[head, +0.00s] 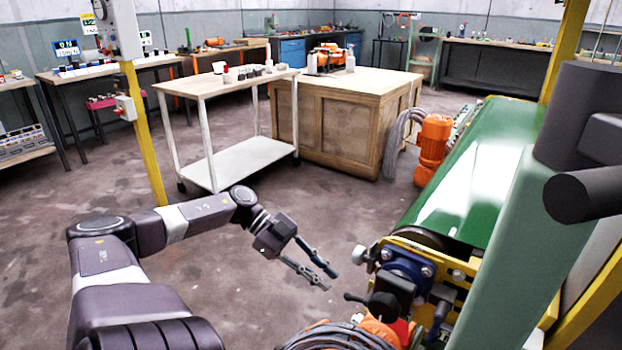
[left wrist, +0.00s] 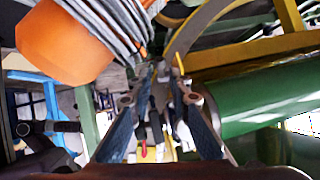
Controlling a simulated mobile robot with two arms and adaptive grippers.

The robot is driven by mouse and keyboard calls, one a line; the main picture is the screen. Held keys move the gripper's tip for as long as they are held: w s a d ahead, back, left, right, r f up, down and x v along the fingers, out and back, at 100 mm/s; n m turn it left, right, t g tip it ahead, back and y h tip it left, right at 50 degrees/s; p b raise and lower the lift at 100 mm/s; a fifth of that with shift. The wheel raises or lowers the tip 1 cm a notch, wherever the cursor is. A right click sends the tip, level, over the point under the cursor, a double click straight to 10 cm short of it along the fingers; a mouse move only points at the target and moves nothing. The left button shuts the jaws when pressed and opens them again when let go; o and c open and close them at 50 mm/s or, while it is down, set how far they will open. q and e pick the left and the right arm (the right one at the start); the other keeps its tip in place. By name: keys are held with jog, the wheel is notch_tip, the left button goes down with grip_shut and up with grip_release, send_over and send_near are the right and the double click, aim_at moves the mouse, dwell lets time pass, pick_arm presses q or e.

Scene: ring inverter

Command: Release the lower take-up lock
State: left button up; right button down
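My left gripper (head: 332,281) reaches in from the left with its two fingers apart and nothing between them. Its tips are just left of the conveyor's end. A black-knobbed lever (head: 356,298) sticks out low on the conveyor's near end, to the right of and below the tips. A round metal knob (head: 360,254) is above it, beside a dark blue bearing block (head: 402,272). I cannot tell for sure which part is the lower take-up lock. In the left wrist view the fingers (left wrist: 166,78) frame blurred machine parts, with a small red part (left wrist: 144,150) beyond. My right gripper is out of view.
The green conveyor belt (head: 470,190) runs away on the right. An orange part with grey cable coils (head: 340,338) sits below the gripper; an orange motor (head: 433,150) is farther back. A wooden crate (head: 335,125) and white cart (head: 245,165) stand behind. Floor left of the conveyor is clear.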

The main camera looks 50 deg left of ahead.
pick_arm(q)
jog(key=shift+v, duration=2.05)
jog(key=shift+f, duration=0.1)
